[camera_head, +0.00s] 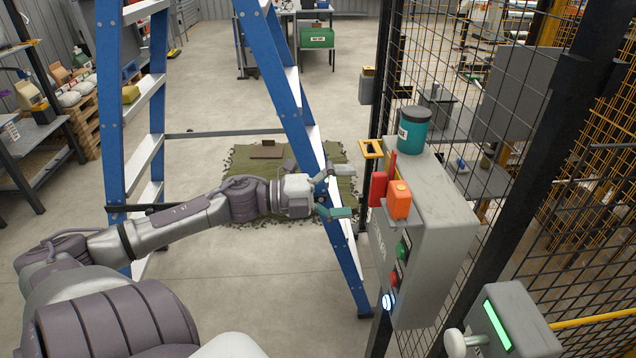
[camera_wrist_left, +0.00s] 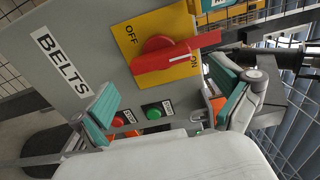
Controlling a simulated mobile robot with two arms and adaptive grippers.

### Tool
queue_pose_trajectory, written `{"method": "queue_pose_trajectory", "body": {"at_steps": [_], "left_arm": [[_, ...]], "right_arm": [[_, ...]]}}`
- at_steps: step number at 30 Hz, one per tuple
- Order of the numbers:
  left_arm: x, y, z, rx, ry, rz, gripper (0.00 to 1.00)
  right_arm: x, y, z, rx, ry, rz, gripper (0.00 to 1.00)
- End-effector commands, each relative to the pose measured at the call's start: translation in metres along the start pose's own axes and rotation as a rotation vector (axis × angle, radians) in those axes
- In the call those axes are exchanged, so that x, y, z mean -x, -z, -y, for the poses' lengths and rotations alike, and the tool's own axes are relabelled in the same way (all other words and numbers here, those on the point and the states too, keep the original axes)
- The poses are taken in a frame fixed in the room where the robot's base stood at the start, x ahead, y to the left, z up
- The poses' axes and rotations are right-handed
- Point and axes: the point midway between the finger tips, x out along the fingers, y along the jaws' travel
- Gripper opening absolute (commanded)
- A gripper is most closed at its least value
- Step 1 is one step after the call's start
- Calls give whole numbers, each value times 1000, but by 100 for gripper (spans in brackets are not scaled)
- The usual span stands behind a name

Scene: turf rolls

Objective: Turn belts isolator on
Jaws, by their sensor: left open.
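The grey belts isolator box (camera_head: 430,220) is mounted at the fence; its face (camera_wrist_left: 90,40) carries a BELTS label (camera_wrist_left: 62,62). A red rotary handle (camera_wrist_left: 165,58) sits on a yellow plate (camera_wrist_left: 130,42) marked OFF and ON. Its arm points right in the left wrist view, its tip close to the ON mark; I cannot tell the exact setting. The handle (camera_head: 378,188) shows edge-on in the head view. My left gripper (camera_head: 341,190) is open and empty, left of the handle and apart from it. Its fingers (camera_wrist_left: 172,105) frame the lower panel in the wrist view. My right gripper is out of view.
A green button (camera_head: 403,247), a red button (camera_head: 394,279) and a blue-lit button (camera_head: 388,300) sit below. An orange item (camera_head: 399,200) is beside the handle; a teal canister (camera_head: 413,130) stands on top. A blue stepladder (camera_head: 290,90) is close by my left arm.

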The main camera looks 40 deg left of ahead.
Motion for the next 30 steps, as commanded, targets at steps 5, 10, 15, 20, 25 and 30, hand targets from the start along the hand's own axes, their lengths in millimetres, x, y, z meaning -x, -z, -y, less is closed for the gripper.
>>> {"method": "queue_pose_trajectory", "body": {"at_steps": [5,10,15,20,25,30], "left_arm": [[31,0,-2,3,-2,2,100],[54,0,-2,1,-2,2,100],[64,0,-1,-1,-1,1,100],[65,0,0,-1,-1,0,100],[64,0,0,-1,-1,0,100],[64,0,0,-1,-1,0,100]], "right_arm": [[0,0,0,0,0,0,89],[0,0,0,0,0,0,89],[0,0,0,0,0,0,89],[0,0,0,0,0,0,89],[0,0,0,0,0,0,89],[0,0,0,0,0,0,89]]}}
